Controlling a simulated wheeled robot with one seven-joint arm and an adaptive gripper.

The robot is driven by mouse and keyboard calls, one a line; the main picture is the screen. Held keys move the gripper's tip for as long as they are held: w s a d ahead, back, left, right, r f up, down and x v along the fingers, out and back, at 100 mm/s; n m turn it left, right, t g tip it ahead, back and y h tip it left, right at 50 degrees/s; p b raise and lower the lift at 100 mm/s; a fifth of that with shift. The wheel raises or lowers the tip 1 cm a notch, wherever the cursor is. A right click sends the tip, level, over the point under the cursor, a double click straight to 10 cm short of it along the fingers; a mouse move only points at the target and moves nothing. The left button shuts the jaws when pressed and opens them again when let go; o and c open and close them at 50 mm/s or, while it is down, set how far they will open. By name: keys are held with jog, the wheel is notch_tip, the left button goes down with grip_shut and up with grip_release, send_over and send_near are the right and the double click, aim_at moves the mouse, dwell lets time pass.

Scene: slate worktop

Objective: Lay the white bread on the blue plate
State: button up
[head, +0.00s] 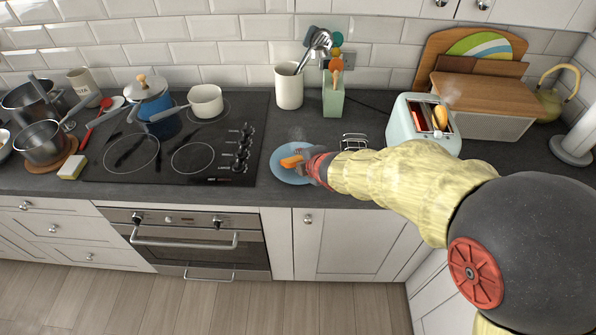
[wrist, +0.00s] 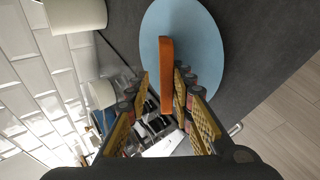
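The blue plate (head: 288,176) lies on the dark worktop right of the hob; it also shows in the wrist view (wrist: 205,50). A slice of bread (head: 291,162) is over the plate, showing an orange-brown edge. In the wrist view the slice (wrist: 166,70) is seen edge-on, upright or tilted, between the fingers of my gripper (wrist: 162,80). A gap shows between the left finger and the slice; the right finger is close beside it. Its face is hidden, so I cannot confirm that it is the white bread. Whether it touches the plate is unclear.
A mint toaster (head: 405,128) holds slices in its slots, right of the plate. A wire rack (head: 354,141) stands between them, partly behind my arm. A utensil pot (head: 289,88) and a green block (head: 333,98) stand behind. The hob (head: 205,140) is left; the worktop's front edge is close.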

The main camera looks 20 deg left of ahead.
jog(key=p+v, duration=0.3)
jog(key=v, duration=0.5)
jog(key=shift+p, duration=0.4)
notch_tip(320, 180, up, 8)
jog(key=s+d+p, duration=0.1)
jog(key=s+p, duration=0.1)
jog(key=p, duration=0.5)
jog(key=shift+d, duration=0.2)
jog(key=shift+w, duration=0.1)
